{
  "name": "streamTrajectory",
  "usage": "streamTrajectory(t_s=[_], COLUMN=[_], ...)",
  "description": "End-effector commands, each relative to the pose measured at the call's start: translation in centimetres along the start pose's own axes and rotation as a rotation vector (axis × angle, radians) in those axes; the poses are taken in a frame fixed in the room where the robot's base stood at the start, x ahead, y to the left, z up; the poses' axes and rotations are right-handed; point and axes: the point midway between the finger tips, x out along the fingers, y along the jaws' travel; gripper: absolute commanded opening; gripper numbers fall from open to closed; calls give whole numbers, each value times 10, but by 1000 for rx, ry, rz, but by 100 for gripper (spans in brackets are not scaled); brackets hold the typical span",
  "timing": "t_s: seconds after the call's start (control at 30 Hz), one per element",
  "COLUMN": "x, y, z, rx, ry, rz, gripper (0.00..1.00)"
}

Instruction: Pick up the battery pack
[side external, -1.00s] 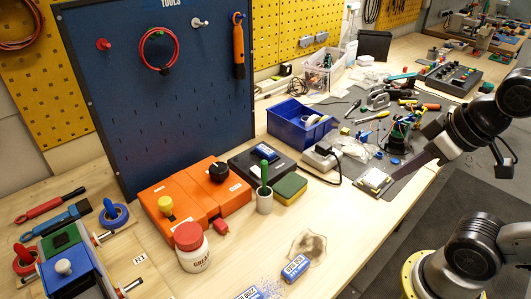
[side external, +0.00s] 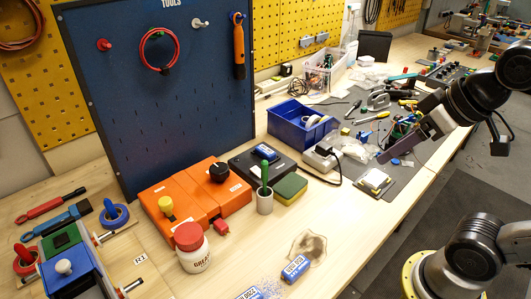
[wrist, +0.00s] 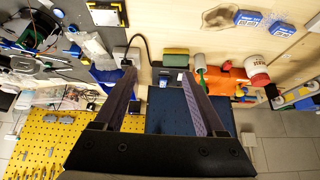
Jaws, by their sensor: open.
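A blue battery pack with a white label (side external: 295,268) lies flat on the wooden bench at the front, beside a brown stain. A similar blue pack (side external: 247,294) is cut off by the bottom edge. Both show at the top right of the wrist view, one near the stain (wrist: 248,18) and one farther right (wrist: 282,29). Another blue pack (side external: 265,151) sits in the black charger (side external: 262,166). My gripper (side external: 384,157) is open and empty above the right part of the bench, away from all the packs. Its two fingers (wrist: 158,74) are spread apart in the wrist view.
A green-handled tool stands in a cup (side external: 264,201) beside a sponge (side external: 290,188). A white grease jar (side external: 193,252) and orange case (side external: 195,195) are left of the packs. A white-and-yellow square item (side external: 375,181) lies near my gripper. Bench front is mostly clear.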

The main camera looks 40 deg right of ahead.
Motion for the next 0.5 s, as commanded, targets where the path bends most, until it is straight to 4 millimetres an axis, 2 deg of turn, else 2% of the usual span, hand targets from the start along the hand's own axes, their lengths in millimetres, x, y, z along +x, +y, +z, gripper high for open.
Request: streamTrajectory(t_s=[0.03,0.13,0.27,0.4,0.5], x=[-3,-2,16,51,84], y=[-1,-3,-7,-13,-18], z=[-24,-74,-132,-184,-211], rx=[2,7,7,5,0], ry=[2,-4,-32,-73,-111], rz=[0,-1,-2,-2,-3], gripper=[72,72,72,72,72])
